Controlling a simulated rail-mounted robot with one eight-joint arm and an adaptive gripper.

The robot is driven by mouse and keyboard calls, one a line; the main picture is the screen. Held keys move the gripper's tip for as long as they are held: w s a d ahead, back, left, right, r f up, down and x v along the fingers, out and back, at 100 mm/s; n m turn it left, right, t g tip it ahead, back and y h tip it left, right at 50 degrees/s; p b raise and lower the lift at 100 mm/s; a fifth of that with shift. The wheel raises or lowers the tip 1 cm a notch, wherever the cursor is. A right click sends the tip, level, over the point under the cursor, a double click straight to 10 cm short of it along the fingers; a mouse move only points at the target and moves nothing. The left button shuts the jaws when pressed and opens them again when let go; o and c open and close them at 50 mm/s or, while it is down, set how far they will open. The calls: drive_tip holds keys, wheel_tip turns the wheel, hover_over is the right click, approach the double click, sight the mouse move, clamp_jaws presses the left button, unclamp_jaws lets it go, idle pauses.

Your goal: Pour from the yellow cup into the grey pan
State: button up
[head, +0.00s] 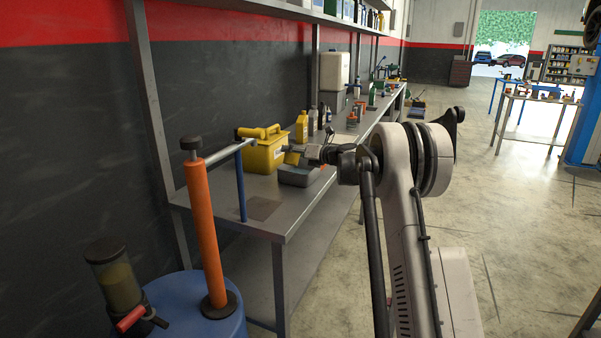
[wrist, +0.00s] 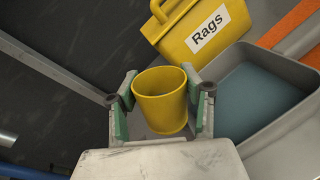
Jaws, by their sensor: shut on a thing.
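The yellow cup (wrist: 162,112) is between the fingers of my gripper (wrist: 160,103), which is shut on its sides. In the wrist view its open rim shows, and the inside looks plain yellow; I cannot tell what it holds. The grey pan (wrist: 302,122) is to the right of the cup in the wrist view, with a blue-grey surface inside. In the head view the pan (head: 297,177) sits on the bench below my gripper (head: 297,152). The cup (head: 292,157) looks tilted there, close above the pan's far left side.
A yellow box labelled Rags (wrist: 205,32) stands beside the pan, also seen in the head view (head: 262,157). An orange thing (wrist: 290,25) lies by the pan. Yellow and dark bottles (head: 302,127) stand behind. The near bench end (head: 250,222) is mostly clear. An orange pump (head: 205,235) rises from a blue drum.

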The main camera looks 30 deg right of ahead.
drive_tip(key=shift+r+p, duration=1.5)
drive_tip(key=shift+r, duration=2)
drive_tip(key=shift+f+n+t+b, duration=0.1)
drive_tip(key=shift+n+t+b, duration=0.5)
drive_tip(key=shift+n, duration=0.7)
drive_tip(key=shift+n+t+b, duration=0.4)
drive_tip(key=shift+n+b, duration=0.3)
drive_tip(key=shift+n, duration=0.9)
drive_tip(key=s+a+r, duration=0.2)
drive_tip(key=s+r, duration=0.1)
drive_tip(key=s, duration=0.6)
drive_tip(key=shift+s+a, duration=0.2)
drive_tip(key=shift+s, duration=0.15)
drive_tip(key=s+a+r, duration=0.2)
drive_tip(key=s+r, duration=0.1)
drive_tip(key=s, duration=0.6)
drive_tip(key=shift+s+a+p, duration=0.2)
drive_tip(key=shift+s+p, duration=0.15)
drive_tip(key=shift+p, duration=0.1)
drive_tip(key=shift+s, duration=0.1)
